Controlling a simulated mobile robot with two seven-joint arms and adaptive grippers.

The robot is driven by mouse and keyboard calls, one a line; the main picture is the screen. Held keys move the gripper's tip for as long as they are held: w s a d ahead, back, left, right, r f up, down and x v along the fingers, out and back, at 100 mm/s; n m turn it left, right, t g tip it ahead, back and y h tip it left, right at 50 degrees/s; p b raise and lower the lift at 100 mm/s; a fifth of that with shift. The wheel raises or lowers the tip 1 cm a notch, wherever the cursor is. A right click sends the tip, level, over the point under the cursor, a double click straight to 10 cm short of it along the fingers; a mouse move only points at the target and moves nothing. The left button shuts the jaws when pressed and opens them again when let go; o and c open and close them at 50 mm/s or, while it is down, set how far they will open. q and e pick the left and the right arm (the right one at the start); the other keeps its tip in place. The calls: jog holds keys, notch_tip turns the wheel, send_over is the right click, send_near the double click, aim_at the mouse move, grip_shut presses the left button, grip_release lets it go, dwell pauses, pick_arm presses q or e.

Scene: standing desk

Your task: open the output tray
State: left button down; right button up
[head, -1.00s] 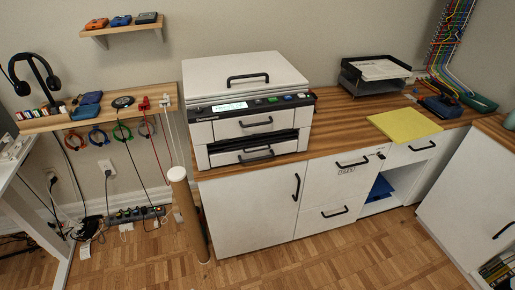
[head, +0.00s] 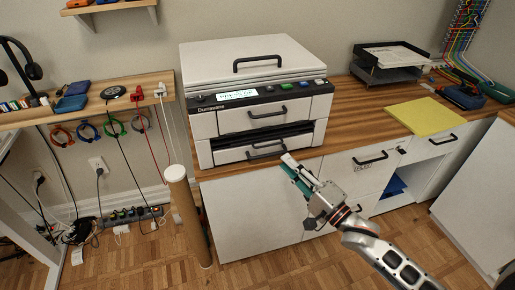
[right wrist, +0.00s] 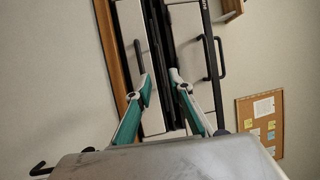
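The white printer (head: 258,88) stands on the wooden counter. The tray looks shut. My right gripper (head: 289,165) is open and empty in front of the printer's lower right, near the handles' right end. In the right wrist view its fingers (right wrist: 162,86) stand apart before the dark slot, with a handle (right wrist: 138,56) beyond the left finger. Contact cannot be told. My left gripper is not in view.
Cabinets with black handles lie below the counter (head: 345,125). A cardboard tube (head: 188,215) stands at the left front. A yellow pad (head: 422,116) and a black paper tray (head: 375,72) are to the right. A side shelf (head: 75,112) holds cables and small items.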

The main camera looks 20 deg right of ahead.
jog(key=shift+b+x, duration=0.35)
jog(key=shift+x, duration=3.45)
grip_shut()
